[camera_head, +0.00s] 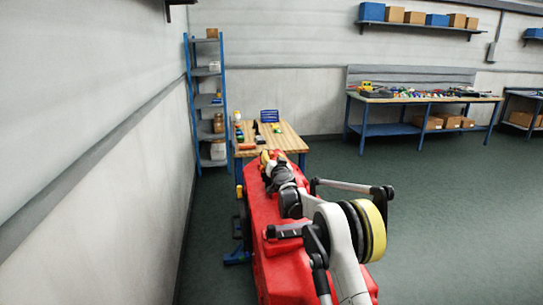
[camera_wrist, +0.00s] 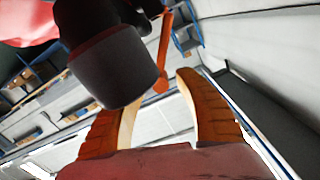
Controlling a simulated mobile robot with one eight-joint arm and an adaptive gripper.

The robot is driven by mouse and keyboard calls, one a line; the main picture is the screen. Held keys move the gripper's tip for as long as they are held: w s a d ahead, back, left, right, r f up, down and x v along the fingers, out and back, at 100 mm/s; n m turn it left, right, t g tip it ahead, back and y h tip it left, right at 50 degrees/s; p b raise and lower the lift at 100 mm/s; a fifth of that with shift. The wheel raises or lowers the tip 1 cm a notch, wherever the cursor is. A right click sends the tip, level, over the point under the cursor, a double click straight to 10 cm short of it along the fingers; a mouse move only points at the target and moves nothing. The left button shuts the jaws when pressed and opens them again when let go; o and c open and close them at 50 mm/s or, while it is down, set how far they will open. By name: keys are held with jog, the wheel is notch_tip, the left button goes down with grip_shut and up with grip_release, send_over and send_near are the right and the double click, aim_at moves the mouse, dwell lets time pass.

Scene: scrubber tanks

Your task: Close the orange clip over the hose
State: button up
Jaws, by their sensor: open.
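In the wrist view, the orange clip (camera_wrist: 163,52) is a thin orange strip hanging from a dark fitting at the top, with a rounded free end. It stands out to the right of a thick dark grey cylinder (camera_wrist: 110,65), which looks like the hose end. The clip is not wrapped over it. My gripper (camera_wrist: 158,90) is open, with two orange ribbed fingers. The clip's free end appears between the fingertips in the picture; I cannot tell whether it touches them. The cylinder hides part of the left finger. In the head view, the clip is too small to make out.
The red scrubber tank (camera_head: 285,270) lies beneath my arm. Behind it stands a wooden table (camera_head: 290,141) with small items. A blue-posted shelf (camera_head: 207,100) stands at the left wall. A long workbench (camera_head: 420,100) is at the back right. Floor to the right is clear.

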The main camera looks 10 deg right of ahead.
jog(key=s, duration=0.9)
jog(key=shift+s, duration=0.35)
jog(key=shift+r, duration=0.1)
